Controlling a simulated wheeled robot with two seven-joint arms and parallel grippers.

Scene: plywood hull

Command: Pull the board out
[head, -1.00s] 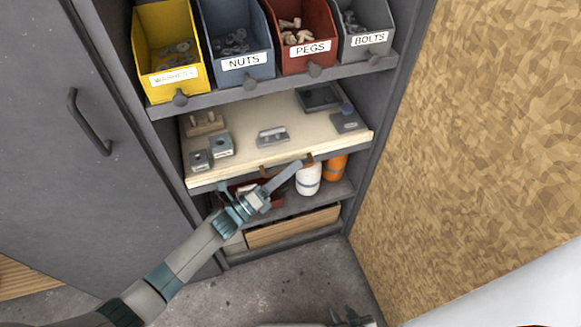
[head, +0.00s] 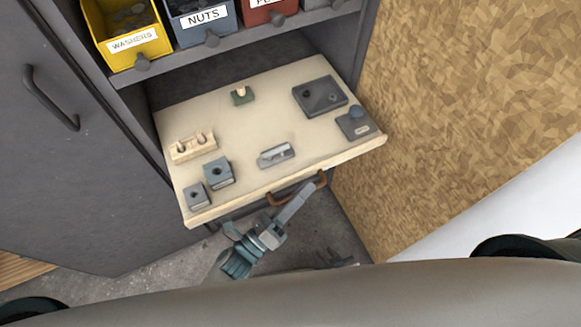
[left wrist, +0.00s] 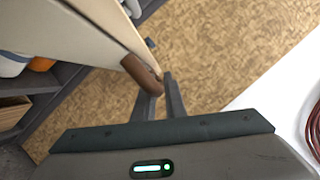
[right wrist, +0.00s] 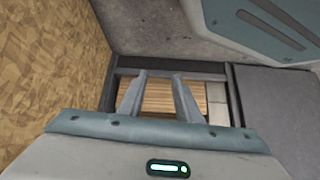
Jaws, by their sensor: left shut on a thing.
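The board (head: 230,130) is a pale pull-out shelf that sticks well out of the grey cabinet, below the bins. A brown handle (head: 275,200) is on its front edge. My left gripper (head: 312,188) is at the handle's right part. In the left wrist view the fingers (left wrist: 160,85) are shut on the brown handle (left wrist: 142,72), below the board's edge (left wrist: 80,35). My right gripper (head: 337,260) is low, near the bottom of the head view, and mostly hidden. In the right wrist view its fingers (right wrist: 158,90) are apart and empty.
On the board lie a wooden block (head: 193,147), grey blocks (head: 218,172), a metal piece (head: 276,155), a dark tray (head: 320,95) and a blue-knobbed block (head: 353,123). Bins (head: 205,25) stand above. A tan speckled panel (head: 470,100) is close on the right.

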